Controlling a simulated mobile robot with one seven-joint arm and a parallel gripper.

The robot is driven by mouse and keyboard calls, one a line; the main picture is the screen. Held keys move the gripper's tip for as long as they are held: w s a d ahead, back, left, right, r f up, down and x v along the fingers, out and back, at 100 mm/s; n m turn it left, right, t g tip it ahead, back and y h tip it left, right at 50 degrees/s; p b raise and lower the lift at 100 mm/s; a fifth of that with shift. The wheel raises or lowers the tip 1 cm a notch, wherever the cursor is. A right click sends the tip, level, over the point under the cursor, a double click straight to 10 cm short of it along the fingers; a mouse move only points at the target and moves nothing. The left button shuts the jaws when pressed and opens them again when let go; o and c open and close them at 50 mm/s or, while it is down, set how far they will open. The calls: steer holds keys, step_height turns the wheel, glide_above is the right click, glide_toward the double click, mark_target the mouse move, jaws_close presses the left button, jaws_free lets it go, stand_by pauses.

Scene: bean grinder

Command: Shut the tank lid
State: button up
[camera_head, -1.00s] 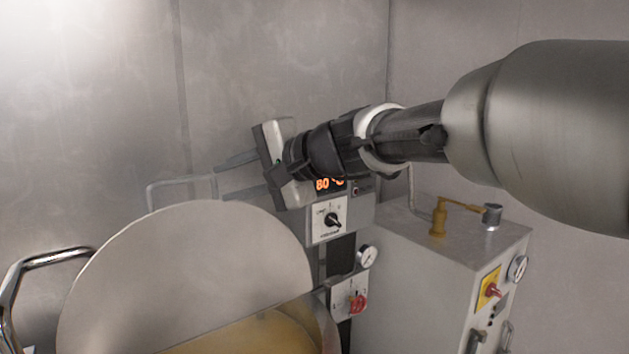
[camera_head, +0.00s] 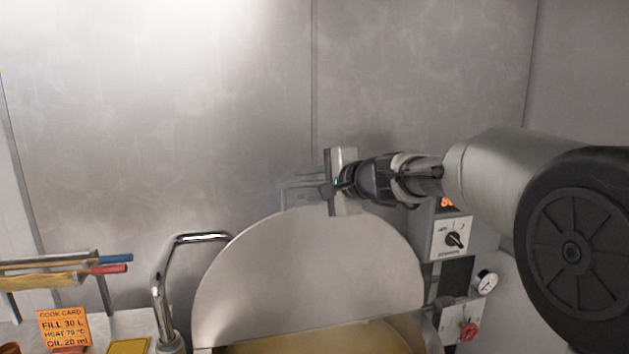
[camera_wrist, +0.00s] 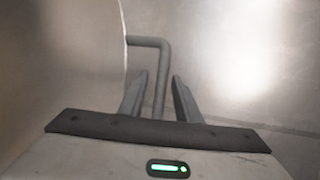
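The tank lid (camera_head: 310,265) is a large round metal disc. It stands raised, tilted up over the tank (camera_head: 400,330), whose yellowish inside shows below. A grey bar handle (camera_wrist: 163,60) rises behind the lid; it is mostly hidden in the head view. My gripper (camera_head: 292,192) is behind the lid's top edge, reaching in from the right. In the wrist view my gripper (camera_wrist: 158,78) is open, with the handle bar between its two fingers. A gap shows beside the bar, and I cannot tell whether either finger touches it.
A control panel with a black knob (camera_head: 454,239), a gauge (camera_head: 486,282) and a red knob (camera_head: 468,331) is to the right of the lid. A curved chrome pipe (camera_head: 160,285) stands at left. An orange cook card (camera_head: 64,329) is far left. A metal wall is behind.

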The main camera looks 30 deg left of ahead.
steer(key=shift+x, duration=1)
jaws_close()
